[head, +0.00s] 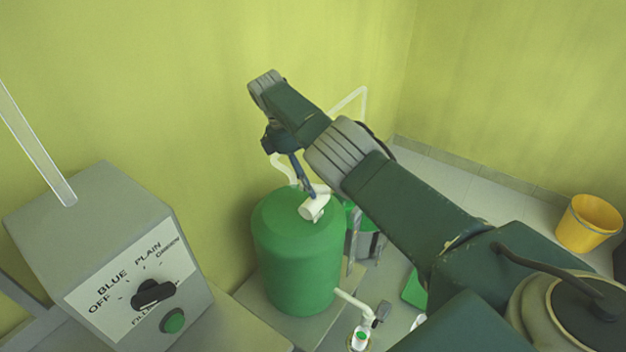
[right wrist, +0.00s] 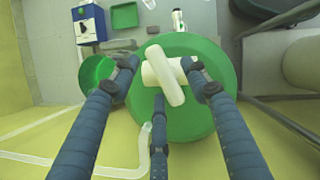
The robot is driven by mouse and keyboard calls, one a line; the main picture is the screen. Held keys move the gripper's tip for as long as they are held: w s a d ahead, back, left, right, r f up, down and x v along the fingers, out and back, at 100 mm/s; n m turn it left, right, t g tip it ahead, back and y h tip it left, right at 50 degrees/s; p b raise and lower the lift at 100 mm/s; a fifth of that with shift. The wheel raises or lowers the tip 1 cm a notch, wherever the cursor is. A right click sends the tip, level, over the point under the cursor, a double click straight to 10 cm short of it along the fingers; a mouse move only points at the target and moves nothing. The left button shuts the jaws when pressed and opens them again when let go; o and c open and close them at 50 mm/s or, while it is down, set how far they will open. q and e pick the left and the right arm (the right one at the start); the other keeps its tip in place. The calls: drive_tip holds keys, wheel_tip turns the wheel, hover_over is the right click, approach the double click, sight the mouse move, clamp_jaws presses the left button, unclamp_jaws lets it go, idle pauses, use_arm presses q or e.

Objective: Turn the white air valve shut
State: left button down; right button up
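The white air valve (head: 313,208) sits on top of a green tank (head: 295,255). In the right wrist view the valve (right wrist: 164,75) shows as a white bar handle lying across a shorter white pipe stub. My right gripper (head: 306,190) reaches down over the tank top from the right. In the wrist view its blue fingers (right wrist: 160,82) are spread on both sides of the valve, with a third finger below it. A gap shows between the left finger and the handle. Contact on the right side is unclear. My left gripper is not in view.
A grey control box (head: 110,260) with a black knob and green button stands at the left. White piping (head: 285,170) runs behind the tank. A yellow bucket (head: 588,222) stands on the floor at the right. Yellow-green walls close in behind the tank.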

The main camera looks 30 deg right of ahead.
sight(313, 183)
wheel_tip(313, 183, up, 10)
idle(0.6)
idle(0.4)
drive_tip(key=s+d+f+t+y+p, duration=0.1)
drive_tip(key=d+f+t+y+p, duration=0.1)
drive_tip(key=d+t+y+p, duration=0.5)
drive_tip(key=shift+h, duration=0.3)
drive_tip(key=a+f+p, duration=0.1)
drive_tip(key=a+f, duration=0.1)
drive_tip(key=a+f+p, duration=0.2)
drive_tip(key=f, duration=0.1)
drive_tip(key=a+f+p, duration=0.1)
drive_tip(key=a+f, duration=0.1)
drive_tip(key=f, duration=0.1)
drive_tip(key=shift+w+a+p, duration=0.3)
drive_tip(key=shift+a+p, duration=0.05)
drive_tip(key=shift+p, duration=0.05)
